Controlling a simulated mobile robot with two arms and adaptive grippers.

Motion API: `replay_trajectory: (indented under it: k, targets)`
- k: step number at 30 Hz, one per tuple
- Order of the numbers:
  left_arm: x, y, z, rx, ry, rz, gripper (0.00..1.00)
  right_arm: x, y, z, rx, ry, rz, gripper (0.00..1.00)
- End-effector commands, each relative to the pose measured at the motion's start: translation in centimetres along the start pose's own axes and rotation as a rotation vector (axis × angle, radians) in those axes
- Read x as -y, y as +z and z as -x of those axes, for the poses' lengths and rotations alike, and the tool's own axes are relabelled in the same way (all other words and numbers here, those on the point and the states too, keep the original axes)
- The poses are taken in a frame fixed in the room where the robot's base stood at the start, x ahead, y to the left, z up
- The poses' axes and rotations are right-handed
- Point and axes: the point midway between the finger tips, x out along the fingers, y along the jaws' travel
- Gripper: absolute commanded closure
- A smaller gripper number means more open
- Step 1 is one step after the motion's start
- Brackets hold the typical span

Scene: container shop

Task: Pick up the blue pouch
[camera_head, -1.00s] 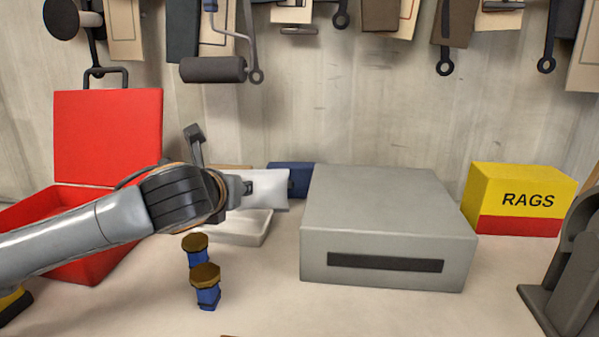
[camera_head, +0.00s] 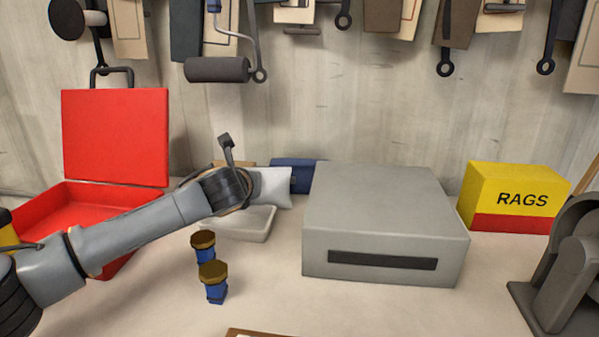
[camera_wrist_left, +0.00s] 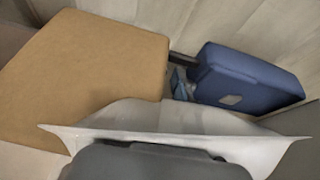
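The blue pouch (camera_head: 297,174) lies at the back of the bench, behind a white pouch (camera_head: 272,188) and left of the grey box. In the left wrist view the blue pouch (camera_wrist_left: 250,80) is at the upper right, with a pale patch on its face. My left gripper (camera_head: 246,187) is at the white pouch, mostly hidden by my wrist. In the left wrist view the white pouch (camera_wrist_left: 165,118) spreads just beyond the grey gripper body and covers much of the finger area. I cannot tell whether the fingers are open. My right gripper is not in view.
A tan box (camera_wrist_left: 90,75) stands beside the white pouch. A white tray (camera_head: 255,225), blue bolts with brown heads (camera_head: 212,283), an open red toolbox (camera_head: 115,140), a large grey box (camera_head: 380,225) and a yellow rags box (camera_head: 515,195) are around.

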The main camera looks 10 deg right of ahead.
Motion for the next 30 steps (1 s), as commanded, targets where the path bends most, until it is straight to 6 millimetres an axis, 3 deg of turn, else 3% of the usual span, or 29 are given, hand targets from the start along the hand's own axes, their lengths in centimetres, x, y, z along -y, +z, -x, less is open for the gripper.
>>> replay_trajectory:
  k: [4,12,17,30]
  targets:
    - [0.03,-0.07,-1.07,-0.001,0.0,-0.001,0.71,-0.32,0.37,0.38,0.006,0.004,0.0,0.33]
    - [-0.02,-0.12,-1.28,-0.001,0.001,-0.001,0.71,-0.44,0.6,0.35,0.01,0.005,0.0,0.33]
    - [-0.02,-0.11,-1.27,0.0,0.001,-0.001,1.0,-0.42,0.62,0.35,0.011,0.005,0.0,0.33]
    - [-0.02,0.39,-1.08,0.002,0.0,0.0,1.0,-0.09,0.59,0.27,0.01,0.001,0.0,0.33]
